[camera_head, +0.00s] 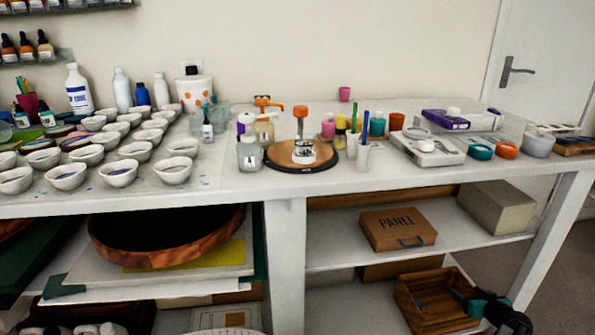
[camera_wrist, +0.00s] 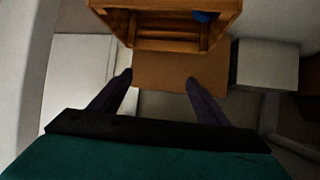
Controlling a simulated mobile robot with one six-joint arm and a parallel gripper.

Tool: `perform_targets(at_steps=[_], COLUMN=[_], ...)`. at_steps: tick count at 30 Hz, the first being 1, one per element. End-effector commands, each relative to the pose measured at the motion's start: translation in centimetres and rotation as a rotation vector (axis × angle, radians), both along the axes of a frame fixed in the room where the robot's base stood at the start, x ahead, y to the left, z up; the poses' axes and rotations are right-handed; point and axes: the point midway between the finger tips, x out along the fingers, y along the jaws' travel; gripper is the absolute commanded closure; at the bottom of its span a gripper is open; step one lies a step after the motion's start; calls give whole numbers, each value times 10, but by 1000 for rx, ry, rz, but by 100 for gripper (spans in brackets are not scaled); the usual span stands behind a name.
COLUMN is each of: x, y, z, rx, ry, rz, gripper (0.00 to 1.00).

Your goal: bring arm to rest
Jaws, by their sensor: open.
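My gripper (camera_wrist: 159,80) is open, with its two dark fingers spread apart and nothing between them in the wrist view. In the head view my gripper (camera_head: 458,295) shows low at the right, overlapping the right side of an open wooden crate (camera_head: 415,313). The crate also shows at the top of the wrist view (camera_wrist: 165,45), beyond the fingertips. Something blue (camera_wrist: 203,16) lies inside it. I cannot tell whether the fingers touch the crate.
A "PANEL" box (camera_head: 398,229) and a grey block (camera_head: 497,207) sit on the shelf above. The white bench top (camera_head: 235,188) holds many cups (camera_head: 66,177), bottles and a round wooden board (camera_head: 273,153). A table leg (camera_head: 285,250) stands left of the shelves.

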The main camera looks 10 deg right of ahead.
Motion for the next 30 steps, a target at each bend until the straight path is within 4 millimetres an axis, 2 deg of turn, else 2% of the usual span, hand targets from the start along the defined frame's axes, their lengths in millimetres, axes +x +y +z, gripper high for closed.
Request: perform_targets(at_steps=[5, 8, 12, 16, 23, 30], x=[16, 28, 42, 47, 40, 14], y=[38, 73, 131, 186, 278, 364], z=[-4, -10, -22, -32, -47, -56], rx=[57, 109, 192, 265, 372, 451], ry=[38, 80, 157, 240, 407, 603], rz=[48, 91, 155, 210, 289, 343], gripper=[31, 31, 31, 31, 31, 31])
